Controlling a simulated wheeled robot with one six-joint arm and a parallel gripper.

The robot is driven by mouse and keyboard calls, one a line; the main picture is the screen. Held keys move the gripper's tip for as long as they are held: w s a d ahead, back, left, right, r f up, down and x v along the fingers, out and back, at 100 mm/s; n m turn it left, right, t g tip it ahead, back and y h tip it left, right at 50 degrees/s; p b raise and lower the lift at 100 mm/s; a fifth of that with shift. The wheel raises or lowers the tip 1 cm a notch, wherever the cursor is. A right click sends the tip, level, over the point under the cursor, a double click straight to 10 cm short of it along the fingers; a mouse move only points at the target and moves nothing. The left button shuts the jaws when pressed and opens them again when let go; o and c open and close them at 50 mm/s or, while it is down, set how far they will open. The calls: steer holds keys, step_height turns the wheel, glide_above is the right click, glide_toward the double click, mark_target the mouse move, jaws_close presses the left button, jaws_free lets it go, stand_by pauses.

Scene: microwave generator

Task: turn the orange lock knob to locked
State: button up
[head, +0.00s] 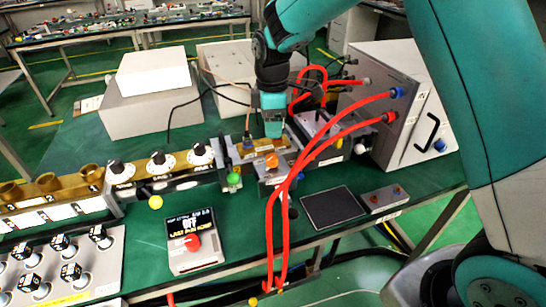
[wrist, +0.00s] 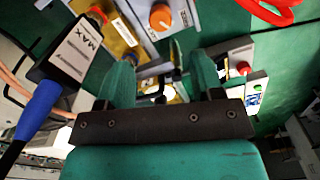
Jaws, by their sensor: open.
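The orange lock knob (head: 271,160) sits on the metal waveguide assembly near the middle of the bench. In the wrist view the orange knob (wrist: 160,17) shows near the top edge, on a light metal plate. My gripper (head: 272,132) points down just above and behind the knob in the head view. In the wrist view my gripper (wrist: 161,62) has its two teal fingers apart with nothing held between them. The knob lies beyond the fingertips, apart from them. The knob's exact pointing angle is too small to read.
Red cables (head: 330,143) arch just right of the knob from a grey box (head: 398,90). A green knob (head: 233,179) is close on the left. A black block marked MAX (wrist: 73,55) with a blue connector (wrist: 38,110) lies left of my fingers. A display unit (head: 192,240) stands in front.

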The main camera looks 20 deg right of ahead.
mark_target(272, 157)
step_height(272, 157, down, 12)
steer(key=shift+r+p, duration=0.1)
steer(key=shift+p, duration=0.6)
steer(key=c, duration=0.9)
steer(key=shift+m, duration=0.3)
steer(key=m, duration=0.5)
steer(key=shift+m+b, duration=0.3)
steer(key=shift+b, duration=0.05)
steer(key=m, duration=0.5)
steer(key=shift+m, duration=0.3)
